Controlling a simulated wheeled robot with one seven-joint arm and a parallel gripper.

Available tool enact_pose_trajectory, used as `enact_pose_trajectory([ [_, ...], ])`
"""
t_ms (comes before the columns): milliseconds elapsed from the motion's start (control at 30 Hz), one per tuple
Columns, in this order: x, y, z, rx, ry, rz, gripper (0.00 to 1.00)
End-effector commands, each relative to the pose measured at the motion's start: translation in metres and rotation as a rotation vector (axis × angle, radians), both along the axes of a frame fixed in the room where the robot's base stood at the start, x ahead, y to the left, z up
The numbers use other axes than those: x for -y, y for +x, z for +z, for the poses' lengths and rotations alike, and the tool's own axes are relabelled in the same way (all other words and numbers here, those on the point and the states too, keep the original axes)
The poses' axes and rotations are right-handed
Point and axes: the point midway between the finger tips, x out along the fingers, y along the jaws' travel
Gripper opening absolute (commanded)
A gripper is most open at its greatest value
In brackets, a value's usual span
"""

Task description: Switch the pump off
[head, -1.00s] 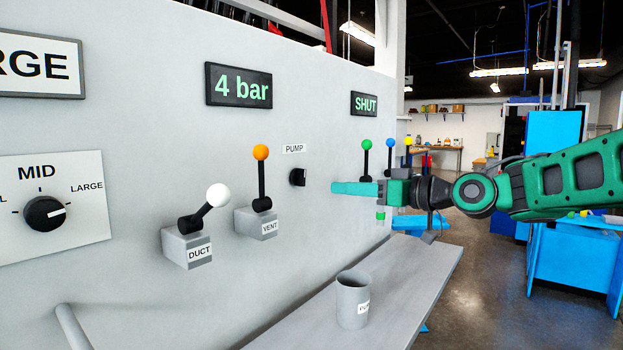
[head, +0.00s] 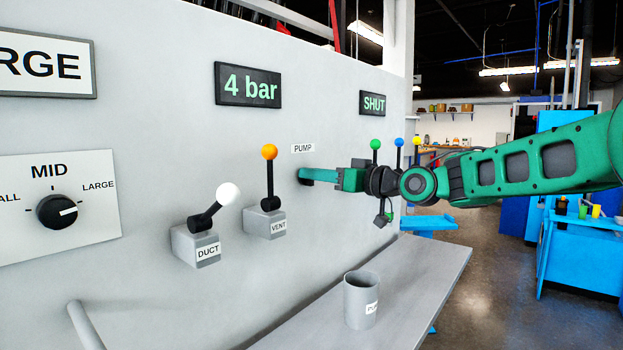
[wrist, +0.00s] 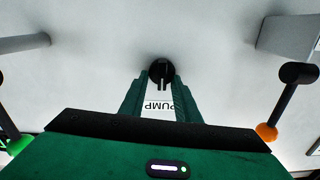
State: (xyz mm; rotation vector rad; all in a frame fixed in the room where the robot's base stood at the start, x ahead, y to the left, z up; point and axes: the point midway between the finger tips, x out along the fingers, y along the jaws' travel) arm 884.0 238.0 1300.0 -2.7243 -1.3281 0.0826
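The pump switch is a small black rotary knob (wrist: 161,72) on the grey panel, with the PUMP label (head: 303,148) above it in the head view. In the wrist view its narrow grip runs up and down the picture. My gripper (head: 304,175) is at the knob and hides most of it in the head view. In the wrist view my gripper (wrist: 161,84) is open, with one finger on each side of the knob and the label showing between them. I cannot tell whether the fingertips touch the knob.
The orange-topped VENT lever (head: 269,180) stands upright left of the knob, and the white-topped DUCT lever (head: 216,207) is tilted. Green (head: 375,146), blue and yellow levers are to the right. A grey cup (head: 361,300) stands on the ledge (head: 420,275) below. Displays read "4 bar" (head: 248,86) and "SHUT" (head: 373,103).

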Motion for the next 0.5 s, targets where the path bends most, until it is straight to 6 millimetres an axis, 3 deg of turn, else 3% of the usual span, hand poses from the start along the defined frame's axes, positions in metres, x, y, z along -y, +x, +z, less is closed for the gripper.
enact_pose_trajectory([
  [267,-0.0011,0.0012,0.0003,0.001,-0.001,-0.001,0.29],
  [400,-0.0009,0.0013,0.0002,0.001,-0.001,-0.001,0.01],
  [500,-0.0005,0.0015,0.0000,0.001,-0.001,-0.002,0.00],
])
